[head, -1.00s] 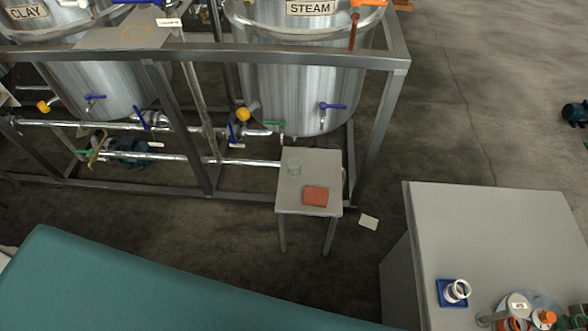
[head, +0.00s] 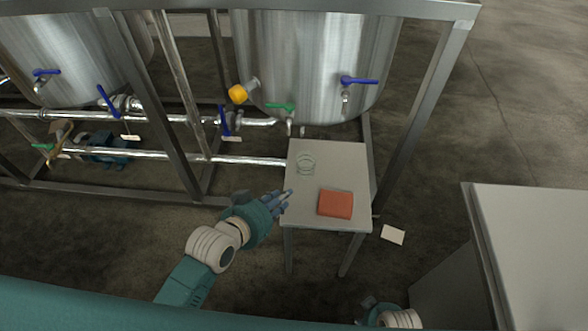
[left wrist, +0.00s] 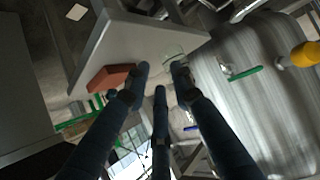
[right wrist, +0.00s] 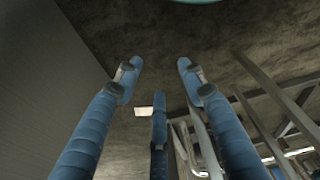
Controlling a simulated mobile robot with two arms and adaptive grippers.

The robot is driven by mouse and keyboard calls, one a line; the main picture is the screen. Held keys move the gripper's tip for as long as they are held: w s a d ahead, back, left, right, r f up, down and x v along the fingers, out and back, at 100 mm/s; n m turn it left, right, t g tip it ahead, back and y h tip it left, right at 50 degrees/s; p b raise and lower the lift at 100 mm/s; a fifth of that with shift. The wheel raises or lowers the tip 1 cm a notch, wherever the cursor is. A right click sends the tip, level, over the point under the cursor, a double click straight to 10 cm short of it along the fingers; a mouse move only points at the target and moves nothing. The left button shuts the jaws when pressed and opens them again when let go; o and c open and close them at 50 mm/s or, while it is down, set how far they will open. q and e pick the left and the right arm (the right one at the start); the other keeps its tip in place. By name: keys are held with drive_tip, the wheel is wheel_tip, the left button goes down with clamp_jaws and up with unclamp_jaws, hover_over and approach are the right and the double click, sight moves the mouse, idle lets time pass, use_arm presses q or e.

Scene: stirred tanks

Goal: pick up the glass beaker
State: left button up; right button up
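The glass beaker (head: 306,163) is clear and stands upright on the small grey table (head: 352,160), near its back left corner. It shows faintly in the left wrist view (left wrist: 174,54), just past the fingertips. My left gripper (head: 287,196) is at the table's left edge, in front of the beaker and apart from it. In the left wrist view its fingers are spread and hold nothing. My right gripper (right wrist: 158,66) is open and empty, low over the floor; in the head view only part of that arm shows at the bottom edge.
An orange-red block (head: 335,204) lies on the small table, right of the beaker. Behind stand a steel tank (head: 310,60) with valves and a frame post (head: 425,100). A grey cabinet (head: 535,240) is at the right. A pale card (head: 393,234) lies on the floor.

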sight(309, 179)
drive_tip(key=s+x, duration=0.1)
drive_tip(key=x, duration=0.3)
use_arm(q)
drive_tip(key=shift+m+t+h, duration=0.3)
drive_tip(key=shift+t+h, duration=0.4)
drive_tip(key=shift+t, duration=0.2)
drive_tip(key=w+d, duration=0.1)
drive_tip(key=w, duration=0.1)
drive_tip(key=w+d+r, duration=0.1)
drive_tip(key=w+d, duration=0.1)
drive_tip(key=w, duration=0.1)
drive_tip(key=w+d+b, duration=0.1)
drive_tip(key=w, duration=0.2)
drive_tip(key=shift+w+d+r, duration=0.15)
drive_tip(key=shift+w+r, duration=0.05)
drive_tip(key=shift+r, duration=0.05)
drive_tip(key=x, duration=0.2)
drive_tip(key=b+x, duration=0.1)
drive_tip(key=x, duration=0.1)
drive_tip(key=shift+w+d+f+b, duration=0.15)
drive_tip(key=shift+d+b, duration=0.15)
drive_tip(key=shift+d, duration=0.2)
drive_tip(key=shift+w+d+f, duration=0.1)
drive_tip(key=shift+w+d, duration=0.05)
drive_tip(key=shift+w, duration=0.15)
clamp_jaws()
use_arm(e)
drive_tip(key=w+r, duration=0.3)
drive_tip(key=r, duration=0.4)
drive_tip(key=shift+a+r, duration=0.25)
